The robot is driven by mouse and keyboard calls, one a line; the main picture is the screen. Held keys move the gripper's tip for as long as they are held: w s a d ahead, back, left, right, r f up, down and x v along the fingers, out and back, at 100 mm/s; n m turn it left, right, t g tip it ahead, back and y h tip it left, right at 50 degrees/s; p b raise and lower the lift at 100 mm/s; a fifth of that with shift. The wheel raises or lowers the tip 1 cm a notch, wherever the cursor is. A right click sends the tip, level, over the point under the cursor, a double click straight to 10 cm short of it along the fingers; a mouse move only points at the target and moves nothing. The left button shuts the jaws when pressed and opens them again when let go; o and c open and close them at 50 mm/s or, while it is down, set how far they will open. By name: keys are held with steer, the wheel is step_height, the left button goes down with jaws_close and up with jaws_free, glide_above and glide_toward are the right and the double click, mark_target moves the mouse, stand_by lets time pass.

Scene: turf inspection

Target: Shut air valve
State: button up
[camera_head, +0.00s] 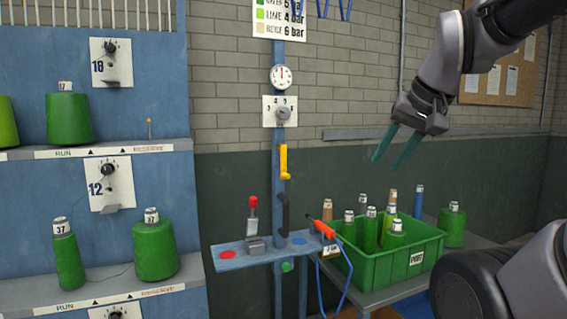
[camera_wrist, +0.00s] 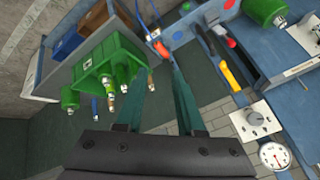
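The yellow lever (camera_head: 284,162), which looks like the air valve handle, hangs upright along the blue post (camera_head: 279,185), in line with it. In the wrist view the yellow lever (camera_wrist: 228,77) lies right of my fingers. My gripper (camera_head: 388,164) is open and empty, up and to the right of the lever, over the area of the green crate. In the wrist view my gripper (camera_wrist: 166,72) shows two green fingers apart, with nothing between them. The white gauge (camera_head: 281,77) is above the lever. A grey dial knob (camera_head: 283,113) sits between them.
A green crate (camera_head: 405,262) of spools stands on a table at right. A blue shelf (camera_head: 250,259) on the post carries a red-tipped lever (camera_head: 252,210) and an orange tool (camera_head: 322,228) with a blue hose. A black curved handle (camera_head: 284,214) is below the yellow lever. Spool racks fill the left.

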steer(key=shift+w+a+r, duration=0.15)
steer(key=shift+w+a, duration=0.1)
steer(key=shift+w, duration=0.05)
jaws_close()
steer(key=w+a+r+n+h, duration=0.1)
steer(key=w+a, duration=0.3)
steer(key=a, duration=0.4)
steer(key=w+a+r+n+g+h, duration=0.1)
steer(key=w+a+r+n+h, duration=0.1)
steer(key=a, duration=0.7)
steer(key=w+a+r+n+g+h, duration=0.1)
steer(key=w+a+r+n, duration=0.1)
steer(key=w+a, duration=0.4)
steer(key=a+n, duration=0.1)
steer(key=a, duration=0.2)
steer(key=shift+w+a+n+h, duration=0.25)
steer(key=shift+n+h, duration=0.15)
steer(key=shift+f, duration=0.1)
